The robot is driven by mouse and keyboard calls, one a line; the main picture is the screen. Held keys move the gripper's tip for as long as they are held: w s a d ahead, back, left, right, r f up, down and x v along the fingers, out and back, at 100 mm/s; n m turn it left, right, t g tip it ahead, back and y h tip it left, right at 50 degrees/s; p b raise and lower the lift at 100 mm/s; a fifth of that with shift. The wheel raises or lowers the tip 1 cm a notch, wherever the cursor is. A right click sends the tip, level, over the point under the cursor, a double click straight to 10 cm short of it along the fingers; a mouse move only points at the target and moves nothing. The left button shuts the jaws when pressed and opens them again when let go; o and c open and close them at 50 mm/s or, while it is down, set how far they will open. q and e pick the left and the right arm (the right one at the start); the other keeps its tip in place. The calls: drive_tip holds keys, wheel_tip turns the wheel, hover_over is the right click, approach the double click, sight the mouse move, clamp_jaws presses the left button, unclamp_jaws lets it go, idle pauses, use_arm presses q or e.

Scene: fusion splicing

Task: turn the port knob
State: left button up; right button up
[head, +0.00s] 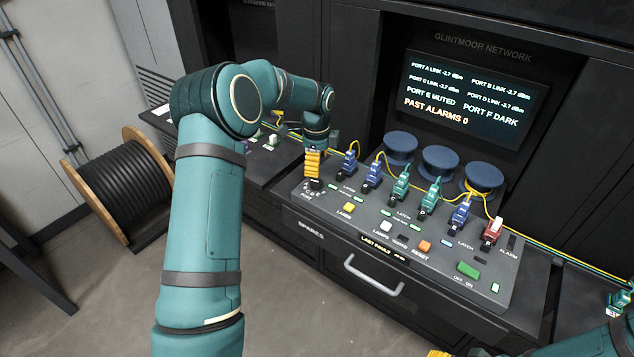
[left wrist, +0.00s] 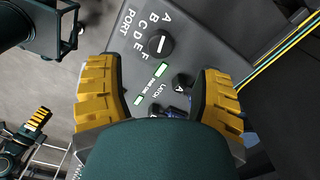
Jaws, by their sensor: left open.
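The port knob (left wrist: 160,43) is a round black knob with a white mark, with the letters A to F and the word PORT printed around its side. I cannot tell for sure which letter the mark points to. In the head view the knob (head: 316,184) sits at the left end of the console, partly hidden by my left gripper (head: 314,166). In the left wrist view my left gripper (left wrist: 157,82) is open, its yellow fingers apart and empty, with the knob just beyond the tips. Only a yellow bit of my right gripper (head: 437,353) shows at the bottom edge.
The sloped console (head: 330,205) carries several blue, teal and red plugs with yellow cables, right of the knob. Behind them are round blue spools (head: 440,160) and a screen (head: 470,97) reading PORT E MUTED, PORT F DARK. A drawer handle (head: 373,277) juts out below.

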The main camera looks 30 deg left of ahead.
sight(317, 181)
use_arm(q)
wheel_tip(317, 181, down, 7)
idle(0.3)
clamp_jaws()
